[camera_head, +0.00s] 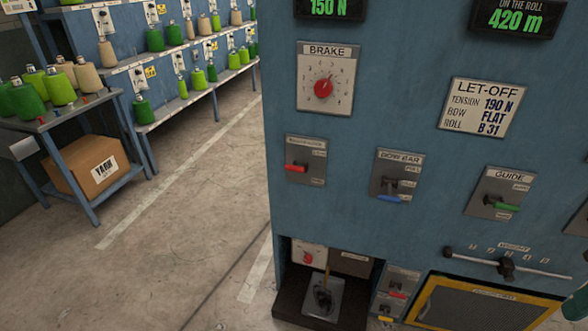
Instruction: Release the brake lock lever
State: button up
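The machine's blue front panel (420,130) fills the right of the head view. A red-handled lever (297,168) sits on a grey plate below the BRAKE dial (323,88). Its handle points left, roughly level. The label above it is too small to read surely, so I cannot confirm that it is the brake lock lever. My gripper is not in view.
A blue-handled BOW BAR lever (390,198) and green-handled GUIDE lever (500,205) are to the right. A WEIGHT bar (507,266) protrudes lower right. The concrete floor (165,235) between is clear.

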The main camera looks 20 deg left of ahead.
aim_at(298, 167)
jog(key=u, duration=0.5)
jog(key=k, duration=0.6)
jog(key=u, duration=0.85)
jog(key=i, duration=1.4)
jog(key=z, duration=0.75)
